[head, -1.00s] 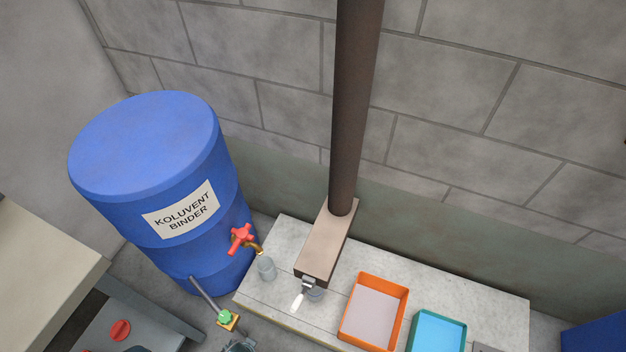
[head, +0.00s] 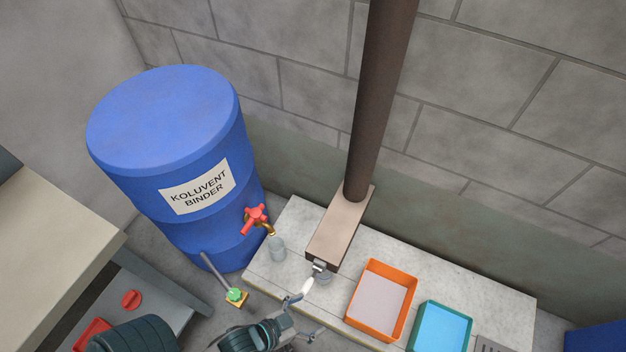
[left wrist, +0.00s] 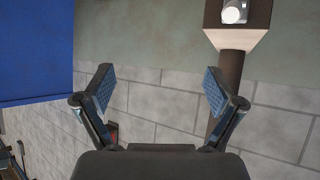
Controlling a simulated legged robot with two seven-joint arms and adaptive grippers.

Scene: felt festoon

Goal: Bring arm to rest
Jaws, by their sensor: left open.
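My left gripper (head: 303,318) comes in from the bottom of the head view. Its two fingers are spread, with nothing between them. In the left wrist view, the open fingers (left wrist: 160,88) stand wide apart against the block wall. In the head view, the gripper is in front of the stone bench, just below the white-tipped lever (head: 308,286) of the brown box (head: 339,228). Whether it touches the lever cannot be told. My right gripper is in neither view.
A blue barrel (head: 170,130) with a red tap (head: 255,219) stands left of the bench (head: 510,309). A brown pipe (head: 381,100) rises from the box.

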